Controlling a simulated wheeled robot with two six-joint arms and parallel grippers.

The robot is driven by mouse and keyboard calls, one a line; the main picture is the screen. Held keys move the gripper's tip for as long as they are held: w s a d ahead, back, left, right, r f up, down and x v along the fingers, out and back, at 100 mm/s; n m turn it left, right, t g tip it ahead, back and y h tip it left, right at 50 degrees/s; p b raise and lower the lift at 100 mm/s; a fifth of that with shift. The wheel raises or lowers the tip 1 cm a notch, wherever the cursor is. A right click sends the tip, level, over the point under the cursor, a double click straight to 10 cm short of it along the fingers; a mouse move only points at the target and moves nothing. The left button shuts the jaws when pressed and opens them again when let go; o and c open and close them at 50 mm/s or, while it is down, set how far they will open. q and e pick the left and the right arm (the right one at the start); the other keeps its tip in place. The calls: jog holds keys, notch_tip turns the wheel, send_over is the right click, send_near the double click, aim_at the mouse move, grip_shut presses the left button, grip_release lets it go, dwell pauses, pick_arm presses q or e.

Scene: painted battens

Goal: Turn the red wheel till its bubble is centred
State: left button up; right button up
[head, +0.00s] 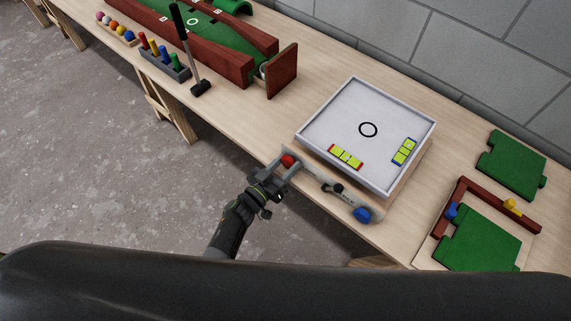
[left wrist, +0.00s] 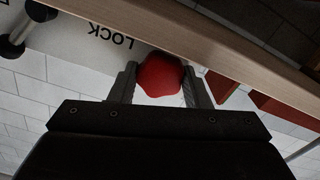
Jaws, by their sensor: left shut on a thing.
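The red wheel (head: 288,161) sits at the left end of a pale panel on the bench's front edge. My left gripper (head: 284,168) is shut on it; in the left wrist view the red wheel (left wrist: 159,75) lies between the two fingers. The levelling plate (head: 369,105) is a white square board with a black ring. A red-ended level (head: 346,157) with a yellow-green vial lies along its front edge, and a blue-ended level (head: 404,151) along its right edge. The bubble positions are too small to tell. My right gripper is not in view.
A blue wheel (head: 362,215) is at the panel's right end, with a dark lock knob (head: 337,188) between the wheels. Green boards (head: 476,240) and a red batten lie at right. A mallet (head: 200,88), coloured pegs and a green-floored trough (head: 190,35) are at the back left.

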pick_arm(q)
jog(key=shift+m, duration=0.3)
jog(key=m, duration=0.2)
jog(key=shift+m, duration=2.1)
jog(key=o, duration=1)
jog(key=shift+s+a, duration=0.1)
